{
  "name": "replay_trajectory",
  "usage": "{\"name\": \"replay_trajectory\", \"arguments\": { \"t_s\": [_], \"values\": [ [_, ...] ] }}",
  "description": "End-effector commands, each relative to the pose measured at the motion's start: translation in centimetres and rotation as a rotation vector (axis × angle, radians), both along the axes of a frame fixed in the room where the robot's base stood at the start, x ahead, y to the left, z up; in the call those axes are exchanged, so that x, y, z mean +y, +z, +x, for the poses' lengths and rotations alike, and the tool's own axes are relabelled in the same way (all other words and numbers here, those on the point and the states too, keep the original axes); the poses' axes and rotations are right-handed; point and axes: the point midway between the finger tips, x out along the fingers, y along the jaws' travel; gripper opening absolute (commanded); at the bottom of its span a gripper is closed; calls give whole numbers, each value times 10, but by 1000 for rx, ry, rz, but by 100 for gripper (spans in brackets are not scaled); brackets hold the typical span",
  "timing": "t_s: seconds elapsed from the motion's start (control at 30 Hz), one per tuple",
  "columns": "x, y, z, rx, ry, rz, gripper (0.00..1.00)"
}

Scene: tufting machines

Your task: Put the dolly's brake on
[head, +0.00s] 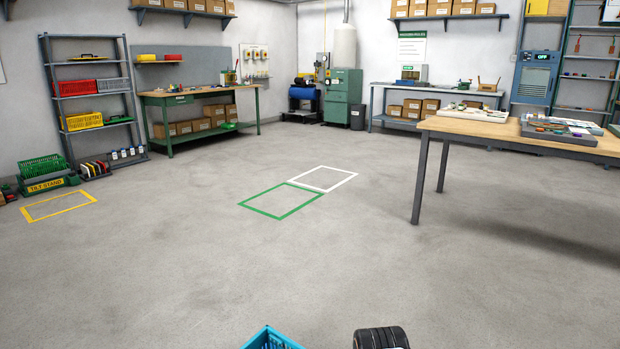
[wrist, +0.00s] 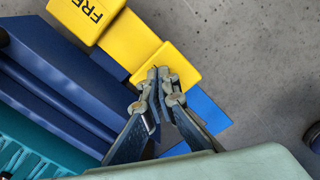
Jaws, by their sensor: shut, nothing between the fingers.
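The dolly shows in the wrist view as a dark blue frame (wrist: 55,82) along the left. A yellow pedal with two pads sticks out from it. The lower yellow pad (wrist: 168,68) lies right at my fingertips. My gripper (wrist: 160,78) is shut and empty, its tips over or against this pad; I cannot tell if they touch. A flat blue piece (wrist: 207,108) shows beyond the fingers. The head view does not show the gripper or the pedal.
A teal crate (wrist: 25,150) sits on the dolly; a blue crate top (head: 270,340) shows at the head view's bottom edge. A dark round thing (wrist: 314,138) is at the wrist view's right edge. Open floor has green (head: 280,202) and white (head: 323,179) outlines. A workbench (head: 470,132) stands right.

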Motion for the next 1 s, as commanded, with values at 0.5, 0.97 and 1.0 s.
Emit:
{"name": "replay_trajectory", "arguments": {
  "t_s": [0.5,0.97,1.0],
  "values": [
    [0,2,0,0,0,0,0],
    [0,39,0,0,1,0,0],
    [0,42,0,0,1,0,0]
  ]
}}
